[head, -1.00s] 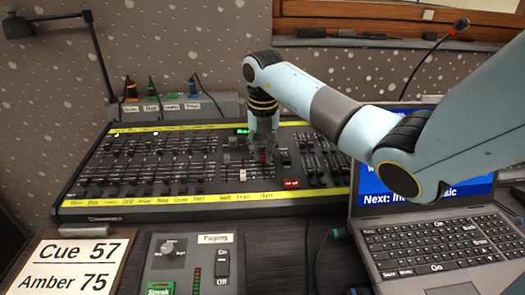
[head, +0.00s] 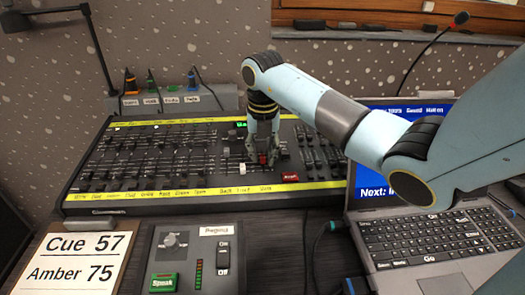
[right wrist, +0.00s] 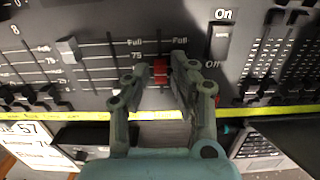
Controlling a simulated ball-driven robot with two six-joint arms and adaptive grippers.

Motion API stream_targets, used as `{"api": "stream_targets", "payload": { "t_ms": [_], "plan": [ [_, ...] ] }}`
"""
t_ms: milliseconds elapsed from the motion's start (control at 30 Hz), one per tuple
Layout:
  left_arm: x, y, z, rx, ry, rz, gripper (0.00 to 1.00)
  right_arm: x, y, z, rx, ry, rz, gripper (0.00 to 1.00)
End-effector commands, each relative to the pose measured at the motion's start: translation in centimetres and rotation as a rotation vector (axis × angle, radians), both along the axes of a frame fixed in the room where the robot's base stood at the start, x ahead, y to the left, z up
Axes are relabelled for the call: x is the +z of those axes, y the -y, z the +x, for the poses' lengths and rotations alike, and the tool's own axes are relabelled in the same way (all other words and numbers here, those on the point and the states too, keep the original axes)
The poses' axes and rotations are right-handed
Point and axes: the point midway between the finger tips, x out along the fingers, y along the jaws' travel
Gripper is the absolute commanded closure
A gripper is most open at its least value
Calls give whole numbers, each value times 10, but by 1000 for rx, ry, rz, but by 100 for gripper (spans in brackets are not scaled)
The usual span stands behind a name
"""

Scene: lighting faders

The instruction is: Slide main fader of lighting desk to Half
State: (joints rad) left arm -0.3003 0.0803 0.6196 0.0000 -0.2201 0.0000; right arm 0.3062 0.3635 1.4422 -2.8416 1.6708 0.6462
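The lighting desk (head: 110,190) is a wide black board with yellow label strips and many faders. The red fader cap (head: 263,159) is on the right part of the desk. It also shows in the right wrist view (right wrist: 161,70), a little below the level of the "75" mark and below the "Full" marks. My right gripper (right wrist: 161,73) has its fingertips on either side of this cap, seemingly touching it. In the head view my right gripper (head: 262,155) reaches down onto the desk from above. The fingers hide part of the scale. My left gripper is not in view.
An On/Off switch (right wrist: 222,42) is close on the right. A red button (head: 290,177), an open laptop (head: 430,240), a paging panel (head: 195,255) and a cue card (head: 75,258) are nearby.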

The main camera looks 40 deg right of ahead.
Motion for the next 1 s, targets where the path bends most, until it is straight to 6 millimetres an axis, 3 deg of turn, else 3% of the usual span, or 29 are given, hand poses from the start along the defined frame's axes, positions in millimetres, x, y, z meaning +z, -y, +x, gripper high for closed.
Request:
{"api": "stream_targets", "payload": {
  "t_ms": [233, 533, 867, 1000],
  "plan": [
    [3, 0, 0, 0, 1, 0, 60, 4, 0, 0, 0, 1, -1, 77],
    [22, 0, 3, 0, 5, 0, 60, 26, 1, 0, 0, 2, -1, 77],
    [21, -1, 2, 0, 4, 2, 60, 27, 1, 0, 0, 2, -1, 77],
    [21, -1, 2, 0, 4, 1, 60, 40, 1, 0, -1, 4, -3, 77]
  ]
}}
